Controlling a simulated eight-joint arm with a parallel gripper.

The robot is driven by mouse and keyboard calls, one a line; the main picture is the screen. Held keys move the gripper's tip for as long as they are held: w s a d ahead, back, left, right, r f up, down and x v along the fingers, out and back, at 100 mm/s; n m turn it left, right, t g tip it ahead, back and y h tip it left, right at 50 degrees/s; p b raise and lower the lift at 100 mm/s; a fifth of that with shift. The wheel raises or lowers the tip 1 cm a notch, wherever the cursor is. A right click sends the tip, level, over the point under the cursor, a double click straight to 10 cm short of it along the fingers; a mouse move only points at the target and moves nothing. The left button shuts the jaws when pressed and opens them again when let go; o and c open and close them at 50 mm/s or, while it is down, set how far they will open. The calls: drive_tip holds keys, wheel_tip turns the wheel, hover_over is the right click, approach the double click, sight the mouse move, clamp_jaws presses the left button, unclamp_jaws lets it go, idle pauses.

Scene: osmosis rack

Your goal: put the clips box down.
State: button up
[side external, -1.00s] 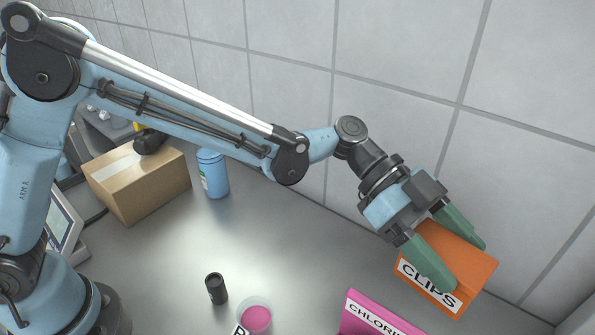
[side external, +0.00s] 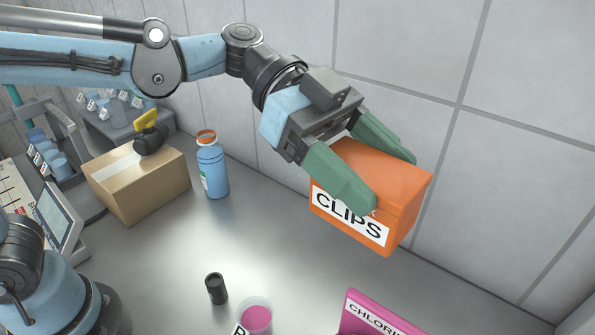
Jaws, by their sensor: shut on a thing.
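The clips box (side external: 402,205) is orange with a white label reading CLIPS on its front. It is held in the air above the grey worktop, slightly tilted, in front of the tiled wall. My gripper (side external: 372,178) has green fingers, one along the front of the box and one along its back. It is shut on the box near the top. The near finger covers part of the label, and the back of the box is hidden.
A magenta container labelled CHLORI... (side external: 372,316) stands below the box at the lower edge. A black cylinder (side external: 216,289), a cup of pink stuff (side external: 256,317), a blue bottle (side external: 213,168) and a cardboard box (side external: 140,183) stand to the left. The middle worktop (side external: 290,250) is clear.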

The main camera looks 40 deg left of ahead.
drive_tip(key=s+a+f+t, duration=0.1)
drive_tip(key=s+a+f, duration=0.1)
drive_tip(key=s+a, duration=0.3)
wheel_tip(320, 180, down, 11)
drive_tip(key=shift+n, duration=0.4)
drive_tip(key=shift+w+a+f, duration=0.9)
drive_tip(key=shift+w+f, duration=0.75)
drive_tip(key=shift+f, duration=0.2)
drive_tip(key=shift+w+a+f, duration=0.95)
drive_tip(key=shift+w+f, duration=0.65)
drive_tip(key=shift+f, duration=0.2)
drive_tip(key=shift+w+a+f, duration=0.9)
drive_tip(key=shift+w+f, duration=0.75)
drive_tip(key=shift+f, duration=0.2)
drive_tip(key=o, duration=1.2)
